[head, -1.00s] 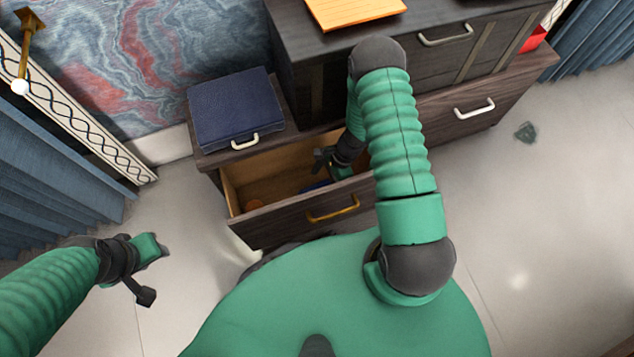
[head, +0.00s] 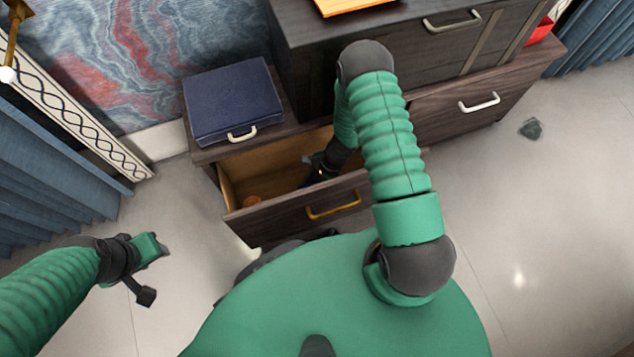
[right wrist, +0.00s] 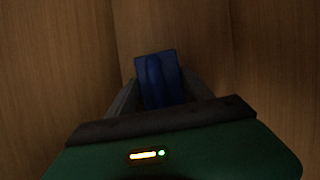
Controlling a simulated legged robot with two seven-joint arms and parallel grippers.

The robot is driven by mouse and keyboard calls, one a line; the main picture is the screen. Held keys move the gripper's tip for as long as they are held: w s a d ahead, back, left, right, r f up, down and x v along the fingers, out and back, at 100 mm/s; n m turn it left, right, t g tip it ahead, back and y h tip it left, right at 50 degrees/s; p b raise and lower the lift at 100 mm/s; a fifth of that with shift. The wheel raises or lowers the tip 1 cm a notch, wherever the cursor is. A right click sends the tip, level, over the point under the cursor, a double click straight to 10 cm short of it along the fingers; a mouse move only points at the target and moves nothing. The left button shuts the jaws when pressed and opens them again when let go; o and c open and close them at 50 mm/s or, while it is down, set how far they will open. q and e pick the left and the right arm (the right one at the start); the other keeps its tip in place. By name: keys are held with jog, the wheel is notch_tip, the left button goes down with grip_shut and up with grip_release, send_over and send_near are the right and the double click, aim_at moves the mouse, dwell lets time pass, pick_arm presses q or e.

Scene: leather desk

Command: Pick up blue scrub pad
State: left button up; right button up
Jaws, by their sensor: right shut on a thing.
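The blue scrub pad (right wrist: 156,68) shows in the right wrist view between the fingers of my right gripper (right wrist: 156,92), inside the wooden drawer (head: 265,170). The gripper is shut on the pad. In the head view my right gripper (head: 318,172) reaches down into the open drawer, and the pad is mostly hidden by the gripper and the drawer front. My left gripper (head: 155,270) hangs over the floor at the left, away from the drawer, with its fingers spread and nothing between them.
The drawer front has a gold handle (head: 332,206). A dark blue case (head: 233,100) lies on the cabinet top. A dark grey object (head: 531,128) lies on the floor at the right.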

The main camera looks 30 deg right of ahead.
jog(key=c, duration=0.5)
notch_tip(320, 180, up, 28)
jog(key=p, duration=1.5)
